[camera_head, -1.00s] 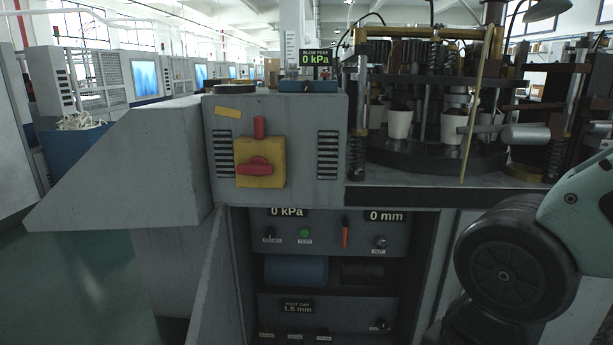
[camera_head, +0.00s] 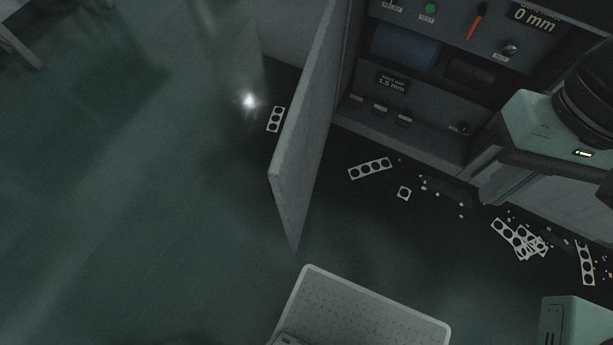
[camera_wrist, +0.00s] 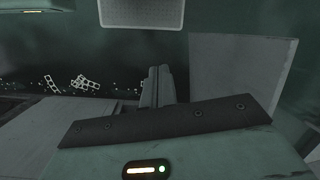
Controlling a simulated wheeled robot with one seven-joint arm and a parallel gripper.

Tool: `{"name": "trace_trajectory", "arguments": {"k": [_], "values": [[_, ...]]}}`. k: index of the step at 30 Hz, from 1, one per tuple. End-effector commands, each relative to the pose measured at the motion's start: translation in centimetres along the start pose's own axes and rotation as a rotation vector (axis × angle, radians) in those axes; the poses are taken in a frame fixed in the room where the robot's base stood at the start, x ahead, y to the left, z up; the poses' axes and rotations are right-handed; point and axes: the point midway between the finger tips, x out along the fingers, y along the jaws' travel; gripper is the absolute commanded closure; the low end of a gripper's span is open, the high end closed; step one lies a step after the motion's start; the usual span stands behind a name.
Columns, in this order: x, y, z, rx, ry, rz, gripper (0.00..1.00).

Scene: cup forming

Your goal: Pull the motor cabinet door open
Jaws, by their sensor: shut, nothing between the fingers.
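The grey motor cabinet door (camera_head: 304,130) stands open, swung well out from the cabinet front, in the head view. The cabinet (camera_head: 420,80) shows its inside, with dials, a green button and a "0 mm" display. In the wrist view, a pale upright panel that looks like the door (camera_wrist: 240,65) stands to the right of my gripper (camera_wrist: 156,70). The gripper's fingers are together and empty, with a visible gap between them and that panel.
Punched scrap strips (camera_head: 370,168) and small bits lie on the dark floor before the cabinet; more strips (camera_head: 520,238) lie to the right. My base shows at the bottom.

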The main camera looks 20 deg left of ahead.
Motion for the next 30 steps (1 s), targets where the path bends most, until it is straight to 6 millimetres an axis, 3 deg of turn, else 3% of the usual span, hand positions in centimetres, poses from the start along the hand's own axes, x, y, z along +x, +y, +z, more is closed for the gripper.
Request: {"name": "trace_trajectory", "arguments": {"k": [1,3,11,18,24,30], "values": [[4.0,-0.3,-0.8,0.14,-0.085,-0.026,1.0],[6.8,-1.1,-1.5,0.352,-0.203,-0.053,1.0],[15.8,-4.4,-4.6,1.088,-0.697,-0.028,1.0],[22.9,-7.0,-9.5,1.639,-1.208,0.185,1.0],[26.2,-7.8,-13.0,1.872,-1.52,0.404,1.0],[26.8,-8.2,-14.0,1.93,-1.62,0.493,1.0]]}}
